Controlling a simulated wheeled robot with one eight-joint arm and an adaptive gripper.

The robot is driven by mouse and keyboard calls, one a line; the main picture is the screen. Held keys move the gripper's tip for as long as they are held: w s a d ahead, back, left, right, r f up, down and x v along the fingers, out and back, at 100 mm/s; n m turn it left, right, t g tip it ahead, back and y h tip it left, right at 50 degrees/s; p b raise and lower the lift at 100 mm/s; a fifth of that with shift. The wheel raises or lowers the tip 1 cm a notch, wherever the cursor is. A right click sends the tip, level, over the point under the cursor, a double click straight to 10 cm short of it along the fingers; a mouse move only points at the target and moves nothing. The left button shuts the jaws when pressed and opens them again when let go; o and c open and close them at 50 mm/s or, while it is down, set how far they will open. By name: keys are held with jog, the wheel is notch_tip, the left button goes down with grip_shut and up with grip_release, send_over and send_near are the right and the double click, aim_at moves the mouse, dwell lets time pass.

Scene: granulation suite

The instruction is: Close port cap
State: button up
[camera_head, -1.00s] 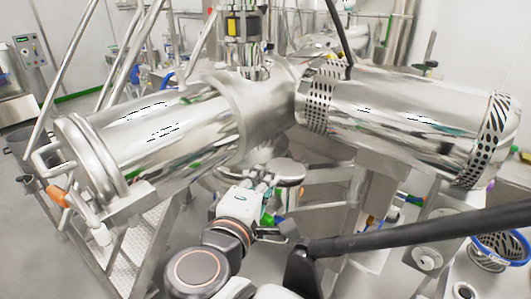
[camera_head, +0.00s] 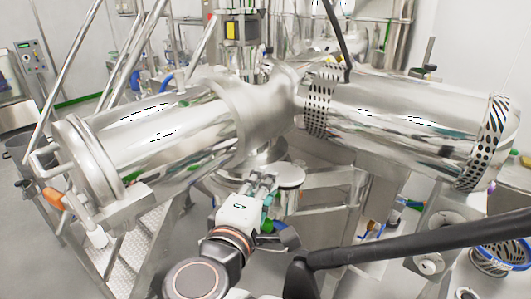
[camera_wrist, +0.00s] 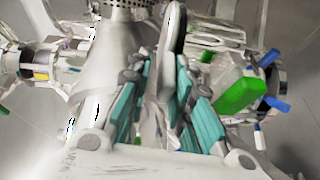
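The port cap (camera_head: 290,175) is a round metal disc below the junction of the steel vessel's cylinders. In the wrist view the cap (camera_wrist: 174,38) appears nearly edge-on, standing open beside a pale conical port. My gripper (camera_head: 264,182) is just left of the cap in the head view. In the wrist view my gripper (camera_wrist: 160,72) has its teal-padded fingers apart, one either side of the cap's lower edge. A gap shows left of the cap; contact on the right side is unclear. The cap's hinge is partly hidden by the fingers.
A green-handled valve (camera_wrist: 238,95) with blue parts sits close to the right of my fingers. The large steel vessel (camera_head: 170,140) hangs above my gripper. Metal steps (camera_head: 125,245) stand at left. A blue-rimmed sieve (camera_head: 500,255) is at lower right.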

jog(key=shift+s, duration=0.15)
jog(key=v, duration=1.1)
jog(key=shift+s, duration=0.35)
jog(key=shift+a, duration=0.1)
jog(key=w+d+f+m+g+y+b, duration=0.2)
jog(key=d+f+m+g+b, duration=0.2)
jog(key=d+f, duration=0.7)
jog(key=w+d+f+m+g+y+b, duration=0.2)
jog(key=d+f+m+g+b, duration=0.2)
jog(key=d+f+m+b, duration=0.3)
jog(key=shift+d+f+m+g+b, duration=0.4)
jog(key=shift+d+f+m, duration=1.3)
jog(key=shift+d+f, duration=1.35)
jog(key=shift+d+r, duration=0.3)
jog(key=shift+r, duration=0.05)
